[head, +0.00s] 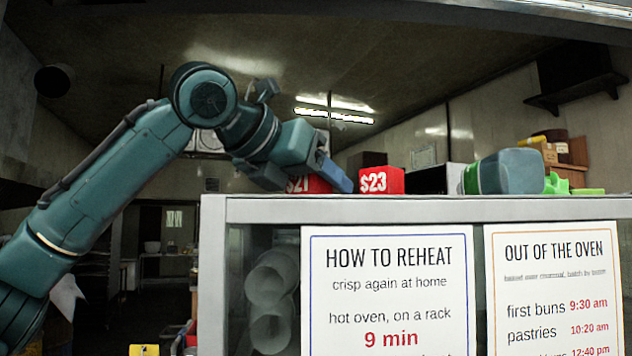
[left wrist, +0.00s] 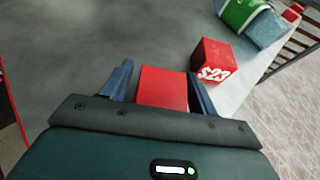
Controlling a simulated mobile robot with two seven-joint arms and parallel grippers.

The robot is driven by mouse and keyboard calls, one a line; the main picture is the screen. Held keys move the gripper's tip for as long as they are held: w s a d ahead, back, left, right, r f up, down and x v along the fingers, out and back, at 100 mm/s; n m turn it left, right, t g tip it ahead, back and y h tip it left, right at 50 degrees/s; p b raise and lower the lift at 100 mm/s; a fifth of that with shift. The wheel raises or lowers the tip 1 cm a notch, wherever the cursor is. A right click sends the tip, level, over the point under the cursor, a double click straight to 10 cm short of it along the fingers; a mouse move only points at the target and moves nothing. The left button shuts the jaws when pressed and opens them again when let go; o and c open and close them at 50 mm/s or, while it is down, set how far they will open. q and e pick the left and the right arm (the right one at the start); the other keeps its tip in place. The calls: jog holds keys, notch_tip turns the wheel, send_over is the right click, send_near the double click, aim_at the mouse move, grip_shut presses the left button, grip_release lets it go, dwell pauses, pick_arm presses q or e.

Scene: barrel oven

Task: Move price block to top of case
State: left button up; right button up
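Two red price blocks stand on top of the glass case. The "$21" price block (head: 297,186) is partly hidden behind my left gripper (head: 340,178) in the head view. The "$23" price block (head: 374,181) stands to its right, apart from it. In the left wrist view, the $21 block (left wrist: 163,88) lies between my left gripper's two blue fingers. A narrow gap shows beside the left finger, and the right finger is very close to the block. The $23 block (left wrist: 211,60) is beyond the right finger. My right gripper is not in view.
The case top (head: 430,208) also holds a blue-grey and green container (head: 508,171) at the right. Signs headed "HOW TO REHEAT" (head: 388,275) and "OUT OF THE OVEN" (head: 555,285) cover the case front. The grey surface left of the blocks is bare in the left wrist view.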

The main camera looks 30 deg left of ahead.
pick_arm(q)
jog(key=shift+o, duration=0.2)
jog(key=shift+r, duration=0.2)
jog(key=v, duration=1.2)
jog(key=shift+f+b, duration=0.15)
jog(key=shift+b, duration=0.25)
